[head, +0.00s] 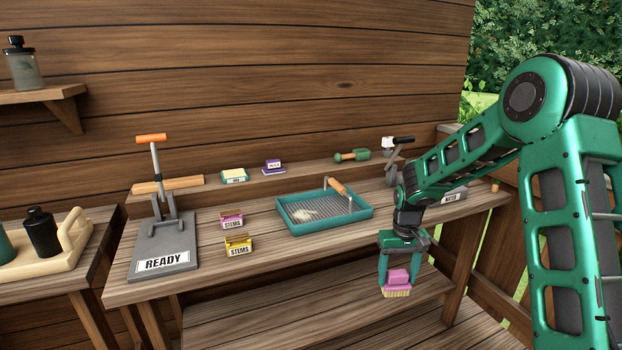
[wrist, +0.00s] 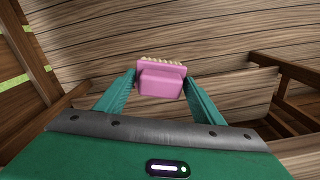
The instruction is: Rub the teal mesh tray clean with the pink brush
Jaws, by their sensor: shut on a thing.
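The teal mesh tray (head: 325,224) lies on the bench, right of its middle. A pale smear of residue (head: 305,214) shows on the left part of its mesh. A tool with a wooden handle (head: 339,187) stands at the tray's back right. My gripper (head: 397,270) is shut on the pink brush (head: 396,283), held in the air in front of the bench, to the right of and lower than the tray. The brush's pale bristles point down. In the wrist view the pink brush (wrist: 161,84) sits between the two teal fingers. The tray is not in the wrist view.
Pink (head: 231,219) and yellow (head: 238,246) STEMS boxes stand left of the tray. A back ledge (head: 300,176) holds small boxes and a green tool (head: 352,155).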

